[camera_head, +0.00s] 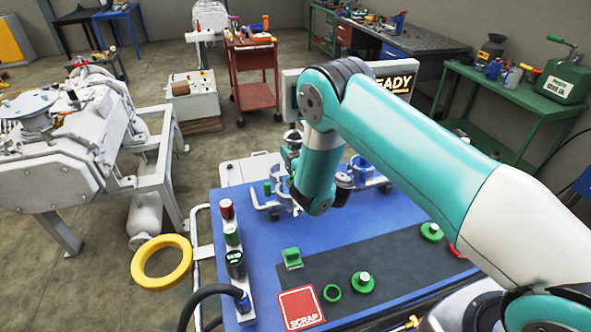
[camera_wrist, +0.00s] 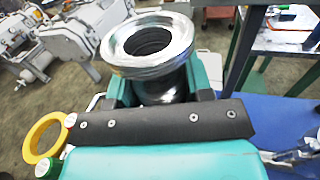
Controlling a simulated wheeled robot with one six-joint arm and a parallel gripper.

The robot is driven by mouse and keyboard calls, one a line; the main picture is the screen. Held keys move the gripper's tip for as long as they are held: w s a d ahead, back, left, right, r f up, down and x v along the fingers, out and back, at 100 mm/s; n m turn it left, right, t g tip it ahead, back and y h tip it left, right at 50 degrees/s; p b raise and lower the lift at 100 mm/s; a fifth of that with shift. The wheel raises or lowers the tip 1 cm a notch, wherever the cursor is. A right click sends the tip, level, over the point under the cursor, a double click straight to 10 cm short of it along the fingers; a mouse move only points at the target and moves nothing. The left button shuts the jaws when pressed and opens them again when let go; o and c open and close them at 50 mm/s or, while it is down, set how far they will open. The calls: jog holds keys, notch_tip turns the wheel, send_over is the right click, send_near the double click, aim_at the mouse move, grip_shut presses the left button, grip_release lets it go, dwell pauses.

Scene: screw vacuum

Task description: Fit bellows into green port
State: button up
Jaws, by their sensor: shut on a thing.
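In the wrist view, the bellows (camera_wrist: 150,50) is a shiny metal piece with a wide round flange and a dark ribbed bore facing up. My gripper (camera_wrist: 163,88) is shut on it, with teal jaws on either side of its dark lower body. In the head view, my gripper (camera_head: 291,150) is partly hidden behind my own wrist, and the bellows cannot be made out clearly. I cannot tell which green part is the port. A small green cylinder (camera_head: 267,188) stands on the fixture left of my wrist.
A READY display (camera_head: 395,84) is behind my arm.

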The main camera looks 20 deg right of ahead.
jog(key=shift+f+b, duration=1.75)
jog(key=shift+f, duration=0.25)
jog(key=shift+f, duration=0.1)
jog(key=shift+f+b, duration=0.55)
jog(key=shift+b, duration=0.1)
jog(key=o, duration=1.1)
jog(key=shift+r, duration=0.1)
